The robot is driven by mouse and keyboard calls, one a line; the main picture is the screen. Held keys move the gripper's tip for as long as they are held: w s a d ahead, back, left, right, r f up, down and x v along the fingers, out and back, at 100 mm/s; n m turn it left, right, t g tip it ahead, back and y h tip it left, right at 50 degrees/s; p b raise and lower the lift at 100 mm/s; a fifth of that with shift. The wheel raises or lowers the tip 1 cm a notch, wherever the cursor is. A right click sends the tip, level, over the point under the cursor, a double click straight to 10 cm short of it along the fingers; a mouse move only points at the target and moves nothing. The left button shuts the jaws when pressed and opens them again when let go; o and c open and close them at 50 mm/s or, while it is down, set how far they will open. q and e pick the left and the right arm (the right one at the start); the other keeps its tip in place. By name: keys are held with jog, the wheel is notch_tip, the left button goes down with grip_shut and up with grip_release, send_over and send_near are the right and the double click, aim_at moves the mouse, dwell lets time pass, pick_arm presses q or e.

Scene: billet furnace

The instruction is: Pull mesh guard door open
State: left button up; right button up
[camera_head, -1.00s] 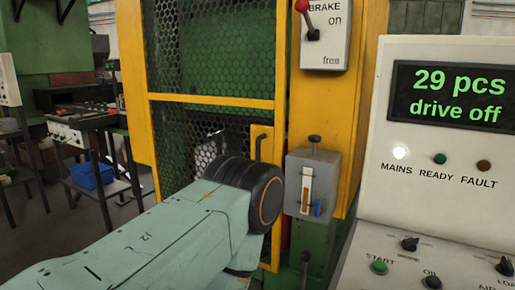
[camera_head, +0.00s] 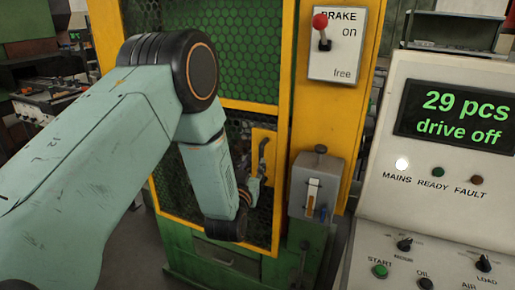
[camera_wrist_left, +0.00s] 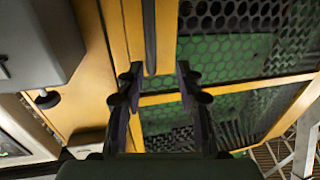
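The mesh guard door (camera_head: 236,106) has a yellow frame and dark mesh and stands in its frame in the head view. Its dark upright handle (camera_head: 263,152) is on the yellow right edge. My left gripper (camera_head: 254,187) is just below and beside the handle, partly hidden by its own wrist. In the left wrist view, my left gripper's fingers (camera_wrist_left: 160,70) are spread with a gap between them. The dark handle bar (camera_wrist_left: 150,35) lies ahead of that gap, against the yellow frame (camera_wrist_left: 131,30). I cannot see contact. My right gripper is out of view.
A grey latch box (camera_head: 312,190) sits right of the door, below the brake plate (camera_head: 338,48) with its red-knobbed lever up near "on". The control panel (camera_head: 425,170) fills the right side. A bench (camera_head: 50,103) stands far left.

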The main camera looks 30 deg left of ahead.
aim_at(261, 155)
pick_arm(q)
jog(key=w, duration=0.2)
jog(key=w+d, duration=0.1)
jog(key=w, duration=0.2)
jog(key=shift+w+r+p, duration=0.1)
jog(key=shift+w+p, duration=0.2)
jog(key=shift+w+a+f, duration=0.2)
jog(key=shift+w+a, duration=0.35)
jog(key=shift+a, duration=0.6)
jog(key=shift+w+d+r, duration=0.15)
jog(key=shift+d+r, duration=0.05)
jog(key=shift+d, duration=0.6)
jog(key=shift+c, duration=1.2)
jog(key=shift+a+f, duration=0.2)
jog(key=shift+a, duration=0.45)
jog(key=c, duration=0.4)
jog(key=shift+d+r, duration=0.1)
jog(key=shift+d, duration=0.3)
grip_shut()
jog(key=shift+a, duration=0.25)
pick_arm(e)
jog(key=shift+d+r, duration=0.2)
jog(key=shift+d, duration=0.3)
